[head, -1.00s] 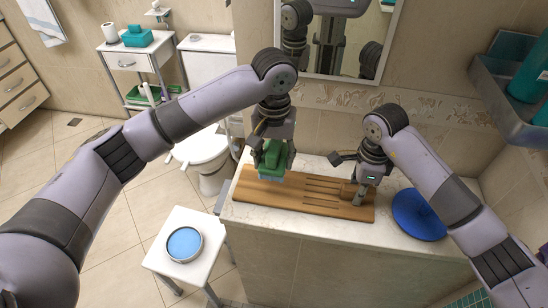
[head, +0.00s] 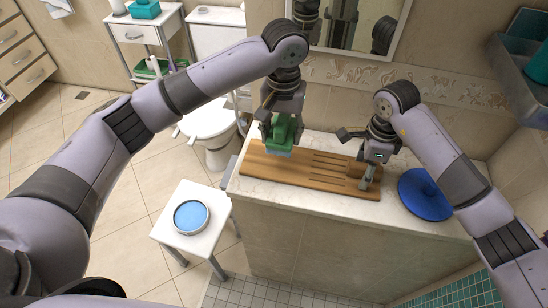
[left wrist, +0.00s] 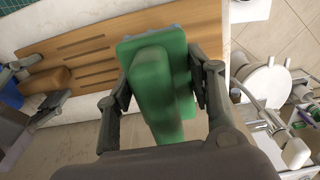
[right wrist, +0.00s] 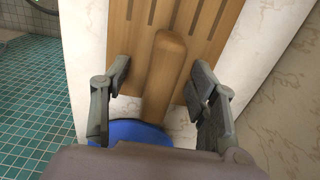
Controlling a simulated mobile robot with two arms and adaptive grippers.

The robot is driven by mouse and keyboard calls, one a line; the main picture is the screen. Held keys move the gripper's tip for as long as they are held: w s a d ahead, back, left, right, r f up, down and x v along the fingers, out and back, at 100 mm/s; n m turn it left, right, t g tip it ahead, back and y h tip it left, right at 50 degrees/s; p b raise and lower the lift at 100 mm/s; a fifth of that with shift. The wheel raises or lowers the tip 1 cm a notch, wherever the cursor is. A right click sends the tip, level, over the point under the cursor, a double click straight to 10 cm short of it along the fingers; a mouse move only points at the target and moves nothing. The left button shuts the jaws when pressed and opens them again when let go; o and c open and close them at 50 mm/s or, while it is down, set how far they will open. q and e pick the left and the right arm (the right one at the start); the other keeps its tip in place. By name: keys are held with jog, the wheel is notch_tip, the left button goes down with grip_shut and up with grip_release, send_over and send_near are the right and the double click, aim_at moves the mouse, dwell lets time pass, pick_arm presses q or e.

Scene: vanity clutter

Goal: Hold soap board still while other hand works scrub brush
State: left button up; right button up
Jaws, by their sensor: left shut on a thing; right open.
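The wooden soap board (head: 262,168) lies on the white counter. It has long grooves, and a raised wooden handle (right wrist: 163,78) at its right end. My left gripper (left wrist: 163,85) is shut on the green scrub brush (head: 284,132) by its sides. The brush is over the board's left end, its pale bristles pointing down; I cannot tell whether they touch the wood. My right gripper (head: 364,180) is at the board's right end, pointing down. In the right wrist view its fingers (right wrist: 158,82) are open on either side of the handle, with gaps on both sides.
A blue round object (head: 424,196) is on the counter right of the board. A white stool (head: 212,232) with a round blue-topped tin (head: 191,216) stands in front at the left. A mirror (head: 350,28) and tiled wall are behind. A grey shelf (head: 508,85) is at upper right.

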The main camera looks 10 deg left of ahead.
aim_at(282, 120)
pick_arm(q)
jog(key=shift+r, duration=0.1)
jog(key=shift+r+p, duration=2.05)
jog(key=shift+p, duration=0.1)
pick_arm(e)
jog(key=shift+r, duration=4)
pick_arm(q)
jog(key=shift+f, duration=0.1)
pick_arm(e)
jog(key=shift+s+f, duration=0.1)
